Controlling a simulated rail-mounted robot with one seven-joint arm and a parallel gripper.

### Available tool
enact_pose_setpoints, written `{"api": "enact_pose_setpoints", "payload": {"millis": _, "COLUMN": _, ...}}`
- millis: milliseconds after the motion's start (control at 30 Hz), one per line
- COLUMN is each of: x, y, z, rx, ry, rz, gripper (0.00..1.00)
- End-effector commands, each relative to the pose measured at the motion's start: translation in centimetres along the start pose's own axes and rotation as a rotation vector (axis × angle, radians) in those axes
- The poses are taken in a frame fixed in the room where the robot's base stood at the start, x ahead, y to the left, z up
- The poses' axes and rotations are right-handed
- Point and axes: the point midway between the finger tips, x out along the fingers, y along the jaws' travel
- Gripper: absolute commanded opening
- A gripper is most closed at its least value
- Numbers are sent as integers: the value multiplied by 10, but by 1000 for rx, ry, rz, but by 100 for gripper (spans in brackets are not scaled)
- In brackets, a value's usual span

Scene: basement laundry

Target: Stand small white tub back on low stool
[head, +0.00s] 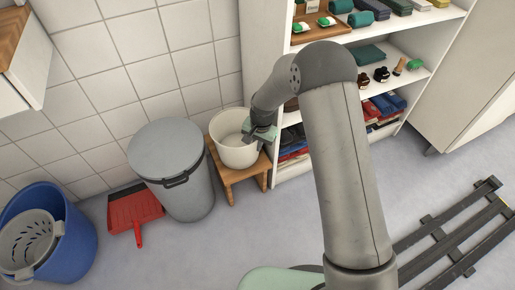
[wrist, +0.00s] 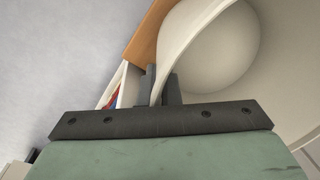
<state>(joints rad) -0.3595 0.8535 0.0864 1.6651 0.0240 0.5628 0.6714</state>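The small white tub (head: 232,152) is upright at the low wooden stool (head: 236,190), over its seat. I cannot tell for sure whether its base rests on the seat. My gripper (head: 250,137) is at the tub's right rim. In the wrist view my gripper's two dark fingers (wrist: 162,88) stand on either side of the wall of the tub (wrist: 212,48) and look closed on it. The tub's inside looks empty. A brown edge of the stool (wrist: 147,36) shows beside the tub there.
A grey lidded bin (head: 168,150) stands close left of the stool. A white shelf unit (head: 283,178) with folded cloths and small items is close on the right. A red dustpan (head: 133,208) and a blue bucket (head: 78,240) are farther left.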

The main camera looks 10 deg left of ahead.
Motion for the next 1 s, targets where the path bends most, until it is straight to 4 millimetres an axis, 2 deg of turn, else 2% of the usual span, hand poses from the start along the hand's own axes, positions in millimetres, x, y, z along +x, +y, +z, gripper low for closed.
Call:
{"api": "enact_pose_setpoints", "payload": {"millis": 33, "x": 9, "y": 0, "z": -1, "rx": 0, "ry": 2, "rz": -3, "gripper": 0}}
{"api": "enact_pose_setpoints", "payload": {"millis": 433, "x": 12, "y": 1, "z": -1, "rx": 0, "ry": 2, "rz": -3, "gripper": 0}}
{"api": "enact_pose_setpoints", "payload": {"millis": 500, "x": 11, "y": 1, "z": 0, "rx": 0, "ry": 2, "rz": -2, "gripper": 23}}
{"api": "enact_pose_setpoints", "payload": {"millis": 533, "x": 11, "y": 1, "z": 0, "rx": 0, "ry": 2, "rz": -2, "gripper": 25}}
{"api": "enact_pose_setpoints", "payload": {"millis": 833, "x": 8, "y": 1, "z": 0, "rx": 0, "ry": 2, "rz": -2, "gripper": 25}}
{"api": "enact_pose_setpoints", "payload": {"millis": 1000, "x": -14, "y": 0, "z": -1, "rx": 0, "ry": 3, "rz": -3, "gripper": 25}}
